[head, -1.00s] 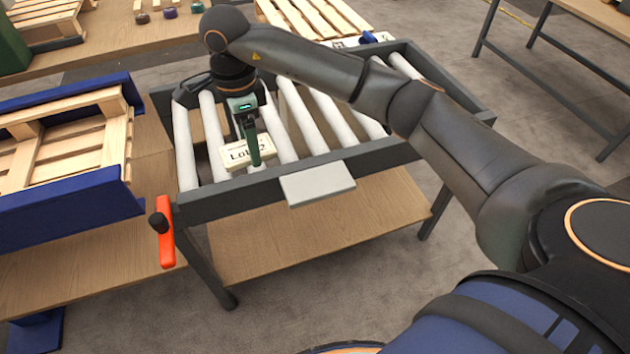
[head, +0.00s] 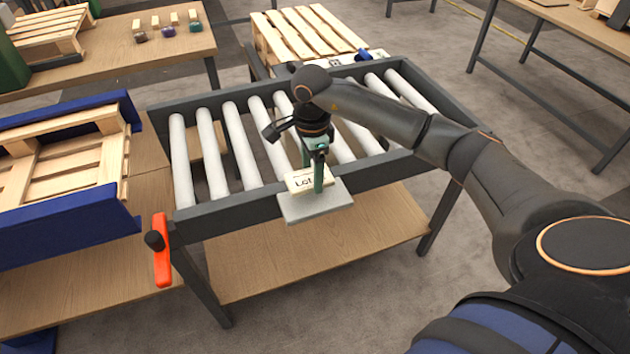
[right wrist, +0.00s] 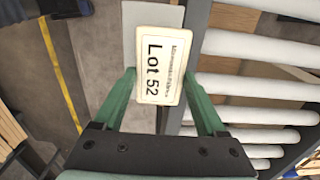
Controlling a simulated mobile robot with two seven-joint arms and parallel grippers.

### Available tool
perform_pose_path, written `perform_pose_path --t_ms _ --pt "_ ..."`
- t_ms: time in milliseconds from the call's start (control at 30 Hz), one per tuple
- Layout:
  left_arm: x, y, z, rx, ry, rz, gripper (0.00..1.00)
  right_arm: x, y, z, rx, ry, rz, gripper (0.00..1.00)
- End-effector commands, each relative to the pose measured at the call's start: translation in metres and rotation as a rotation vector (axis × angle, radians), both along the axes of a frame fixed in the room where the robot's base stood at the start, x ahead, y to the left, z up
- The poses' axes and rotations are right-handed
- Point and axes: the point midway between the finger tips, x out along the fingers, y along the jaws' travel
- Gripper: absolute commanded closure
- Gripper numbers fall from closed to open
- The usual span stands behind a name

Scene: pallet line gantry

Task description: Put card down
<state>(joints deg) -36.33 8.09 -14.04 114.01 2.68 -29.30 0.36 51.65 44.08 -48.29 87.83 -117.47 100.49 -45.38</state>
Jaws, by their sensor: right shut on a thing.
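The card (head: 306,184) is a cream plate with dark lettering. In the right wrist view the card (right wrist: 163,66) reads "Lot 52". My right gripper (head: 319,178) is shut on the card, with a green finger on either side of it in the wrist view. It holds the card over the light grey plate (head: 318,207) fixed to the front rail of the roller conveyor. The grey plate also shows behind the card in the wrist view (right wrist: 133,22). I cannot tell whether the card touches the plate. My left gripper is not in view.
The roller conveyor (head: 250,202) has white rollers and a dark frame. A red handle (head: 162,250) is at its front left corner. A wooden pallet (head: 65,150) lies in a blue holder at the left. Another pallet (head: 300,32) stands behind the conveyor.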

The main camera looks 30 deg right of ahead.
Motion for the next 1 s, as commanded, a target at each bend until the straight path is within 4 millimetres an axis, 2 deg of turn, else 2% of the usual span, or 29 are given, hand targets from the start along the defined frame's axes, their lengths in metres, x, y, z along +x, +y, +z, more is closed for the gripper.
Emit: perform_pose_path --t_ms 67,267,633,667,867,1000 --pt "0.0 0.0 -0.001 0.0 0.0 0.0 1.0 -0.002 -0.007 -0.008 -0.002 0.004 -0.003 0.81" --pt "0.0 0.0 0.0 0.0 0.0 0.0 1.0 -0.002 -0.006 -0.036 -0.001 0.002 -0.002 0.81" --pt "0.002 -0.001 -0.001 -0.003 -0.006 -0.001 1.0 -0.001 -0.006 -0.041 -0.002 0.0 -0.001 0.81" --pt "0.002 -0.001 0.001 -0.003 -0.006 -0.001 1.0 -0.001 -0.006 -0.04 -0.002 0.0 -0.001 0.24" --pt "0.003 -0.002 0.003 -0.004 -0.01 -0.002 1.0 -0.002 -0.006 -0.04 -0.002 0.0 -0.001 0.01" --pt "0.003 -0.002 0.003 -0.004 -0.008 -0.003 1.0 -0.002 -0.006 -0.04 -0.002 0.001 -0.001 0.0"
